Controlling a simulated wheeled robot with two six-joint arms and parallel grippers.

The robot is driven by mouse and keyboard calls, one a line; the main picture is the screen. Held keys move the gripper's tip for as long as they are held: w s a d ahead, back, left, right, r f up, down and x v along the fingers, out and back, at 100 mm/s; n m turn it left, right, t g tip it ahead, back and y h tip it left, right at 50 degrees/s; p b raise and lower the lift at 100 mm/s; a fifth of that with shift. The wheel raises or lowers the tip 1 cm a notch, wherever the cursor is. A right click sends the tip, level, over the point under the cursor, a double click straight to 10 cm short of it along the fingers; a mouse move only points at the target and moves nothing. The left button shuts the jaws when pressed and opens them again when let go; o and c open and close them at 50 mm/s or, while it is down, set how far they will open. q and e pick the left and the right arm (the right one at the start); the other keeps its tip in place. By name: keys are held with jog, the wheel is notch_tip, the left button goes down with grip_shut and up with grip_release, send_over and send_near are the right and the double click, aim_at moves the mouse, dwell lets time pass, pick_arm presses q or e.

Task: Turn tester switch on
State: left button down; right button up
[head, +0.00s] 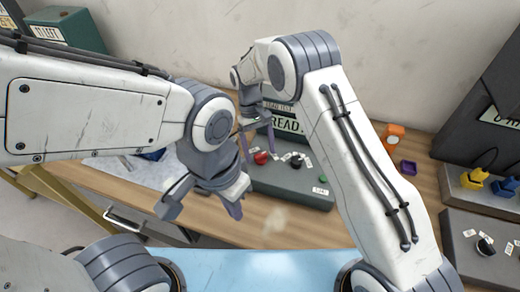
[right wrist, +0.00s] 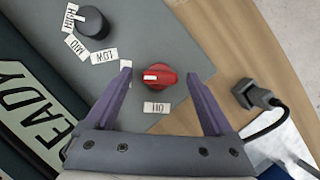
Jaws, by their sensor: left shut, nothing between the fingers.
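The tester is a grey box (head: 285,188) on the wooden bench, with a "READY" sign behind it. Its red switch knob (right wrist: 157,78) has a white mark toward the left in the right wrist view. A small label (right wrist: 157,107) lies below it, and another is partly hidden by a finger. The knob also shows in the head view (head: 261,158). My right gripper (right wrist: 158,77) is open, with its fingers on either side of the red knob; contact is unclear. My left gripper (head: 205,208) is empty in front of the tester's left part.
A black dial (right wrist: 92,22) with HIGH, MID and LOW labels is near the red knob. A green button (head: 323,179) is on the tester's right. A black plug with a cable (right wrist: 257,96) lies beside the tester. Orange (head: 393,133) and purple (head: 408,168) items stand right.

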jog(key=shift+w+a+r, duration=0.1)
jog(key=shift+w+r, duration=0.1)
jog(key=shift+r, duration=0.15)
jog(key=b+v, duration=0.2)
jog(key=v, duration=0.7)
jog(key=shift+r, duration=0.35)
